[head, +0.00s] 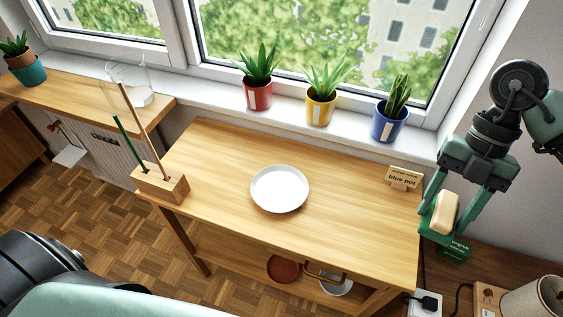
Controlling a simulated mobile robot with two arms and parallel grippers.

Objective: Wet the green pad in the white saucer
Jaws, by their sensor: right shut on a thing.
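The white saucer (279,189) lies on the middle of the wooden table. It looks empty; I cannot tell whether it holds water. My right gripper (446,222) is at the right, beyond the table's right end, pointing down. It is shut on a block with a cream face (445,213) and green along its edge, which looks like the pad. The block is well apart from the saucer. My left gripper is out of view.
Red (257,93), yellow (320,108) and blue (390,121) plant pots stand on the sill. A "blue pot" sign (403,178) and a wooden stick holder (160,184) stand on the table (225,150). A glass jug (130,82) is at the left. A lamp shade (538,298) is at lower right.

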